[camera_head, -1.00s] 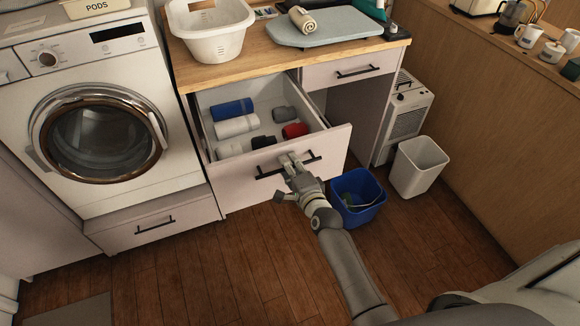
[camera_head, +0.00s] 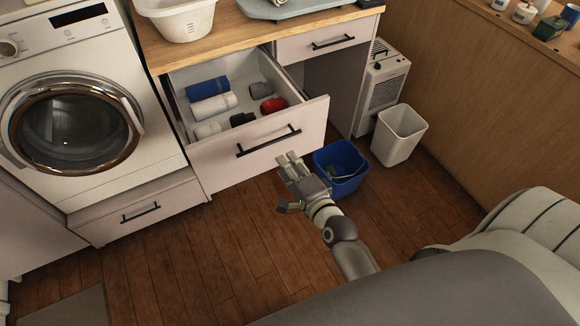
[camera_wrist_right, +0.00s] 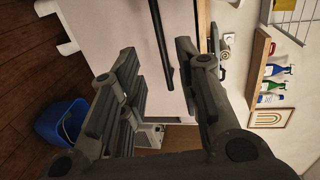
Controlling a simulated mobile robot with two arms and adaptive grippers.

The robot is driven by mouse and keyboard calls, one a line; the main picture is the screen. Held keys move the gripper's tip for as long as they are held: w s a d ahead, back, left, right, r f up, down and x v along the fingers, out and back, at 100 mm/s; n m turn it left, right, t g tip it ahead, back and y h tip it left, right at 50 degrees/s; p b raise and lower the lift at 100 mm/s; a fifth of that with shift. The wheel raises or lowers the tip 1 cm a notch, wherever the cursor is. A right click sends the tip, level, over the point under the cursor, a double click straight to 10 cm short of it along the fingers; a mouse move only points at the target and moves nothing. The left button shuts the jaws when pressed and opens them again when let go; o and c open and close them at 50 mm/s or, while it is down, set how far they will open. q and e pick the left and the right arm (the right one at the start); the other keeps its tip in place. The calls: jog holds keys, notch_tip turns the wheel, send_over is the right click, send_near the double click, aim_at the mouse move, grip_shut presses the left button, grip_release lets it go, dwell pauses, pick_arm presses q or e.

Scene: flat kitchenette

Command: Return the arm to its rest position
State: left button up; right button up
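My right gripper (camera_head: 286,182) hangs in front of the open drawer (camera_head: 225,160), below and apart from its black handle (camera_head: 268,141). Its arm reaches up from the lower right of the head view. In the right wrist view, the fingers of my right gripper (camera_wrist_right: 157,58) are spread, with nothing held between them. The black handle (camera_wrist_right: 161,45) shows beyond the gap. My left gripper is not in view.
The drawer holds blue, white, grey, black and red rolled items. A blue bucket (camera_head: 341,186) stands close to the right of my gripper, beside a white bin (camera_head: 397,136). A washing machine (camera_head: 150,150) is at left. The wooden floor (camera_head: 190,265) in front is clear.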

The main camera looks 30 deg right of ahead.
jog(key=shift+f, duration=0.1)
dwell(0.5)
jog(key=s+a+f+n+g, duration=0.1)
jog(key=s+f+n+g, duration=0.3)
jog(key=f, duration=0.6)
jog(key=s+a+f+n+g, duration=0.1)
jog(key=s+f+n, duration=0.2)
jog(key=s+f, duration=0.55)
jog(key=s+a+f+n+g, duration=0.2)
jog(key=f+n+g, duration=0.15)
jog(key=f, duration=0.85)
jog(key=s+d+f+n+g, duration=0.3)
jog(key=s+f+n, duration=0.2)
jog(key=s, duration=0.7)
jog(key=s+d+f+n+g, duration=0.3)
jog(key=s+f, duration=0.6)
jog(key=s, duration=0.4)
jog(key=shift+s+d+n+h, duration=0.25)
jog(key=shift+s+n+h, duration=0.05)
jog(key=shift+n, duration=0.55)
